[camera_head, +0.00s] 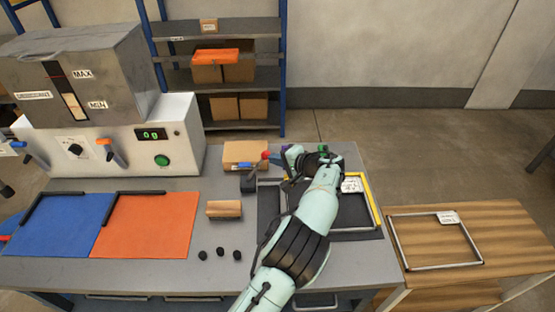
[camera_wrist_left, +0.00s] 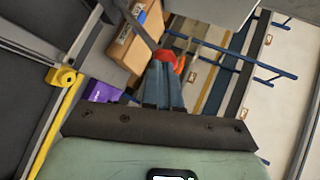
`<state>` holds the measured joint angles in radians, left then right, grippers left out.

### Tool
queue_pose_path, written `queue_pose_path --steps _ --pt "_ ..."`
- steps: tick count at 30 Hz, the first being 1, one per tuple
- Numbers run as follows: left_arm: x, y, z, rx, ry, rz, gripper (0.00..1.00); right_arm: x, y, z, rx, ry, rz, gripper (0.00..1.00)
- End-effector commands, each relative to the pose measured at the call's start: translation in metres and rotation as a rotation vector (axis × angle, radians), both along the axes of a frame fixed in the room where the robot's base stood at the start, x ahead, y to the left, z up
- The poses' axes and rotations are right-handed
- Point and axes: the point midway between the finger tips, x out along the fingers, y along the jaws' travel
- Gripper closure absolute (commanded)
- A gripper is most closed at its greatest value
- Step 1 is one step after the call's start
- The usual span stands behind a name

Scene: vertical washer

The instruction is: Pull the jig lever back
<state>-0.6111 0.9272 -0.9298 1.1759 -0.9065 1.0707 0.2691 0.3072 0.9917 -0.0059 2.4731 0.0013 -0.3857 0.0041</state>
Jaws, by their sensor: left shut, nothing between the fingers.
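The jig lever has a red ball knob (camera_head: 265,155) on a dark rod that rises from a black block (camera_head: 248,184) at the jig's back left corner. My left gripper (camera_head: 279,160) is at the lever's right, its arm reaching over the jig. In the left wrist view its blue-grey fingers (camera_wrist_left: 164,82) are shut together with nothing between them. The red knob (camera_wrist_left: 166,59) shows right at their tips; I cannot tell if they touch. The jig (camera_head: 375,205) has a dark bed with a yellow edge, partly hidden by my arm. My right gripper is not in view.
A cardboard box (camera_head: 245,153) stands behind the lever. A wooden block (camera_head: 224,209) and three small black knobs (camera_head: 220,252) lie left of my arm. The washer machine (camera_head: 115,140) fills the left back. Blue (camera_head: 55,225) and orange (camera_head: 145,225) mats lie in front of it.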

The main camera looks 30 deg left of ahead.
Motion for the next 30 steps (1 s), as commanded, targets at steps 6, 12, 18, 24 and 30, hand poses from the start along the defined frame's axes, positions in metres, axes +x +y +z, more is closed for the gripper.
queue_pose_path --steps 6,12,18,24,30 --pt "-0.004 0.005 0.003 -0.035 -0.021 0.002 1.00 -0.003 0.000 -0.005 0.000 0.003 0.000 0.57" --pt "-0.006 0.008 0.006 -0.060 -0.036 0.002 1.00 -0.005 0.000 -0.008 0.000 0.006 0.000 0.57" --pt "-0.008 0.012 0.009 -0.088 -0.053 0.001 1.00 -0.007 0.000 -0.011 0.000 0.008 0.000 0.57" --pt "-0.013 0.021 0.014 -0.139 -0.084 0.004 1.00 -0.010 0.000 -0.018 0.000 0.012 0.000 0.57" --pt "-0.024 0.039 0.022 -0.249 -0.154 0.006 1.00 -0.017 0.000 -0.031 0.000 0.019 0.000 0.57"
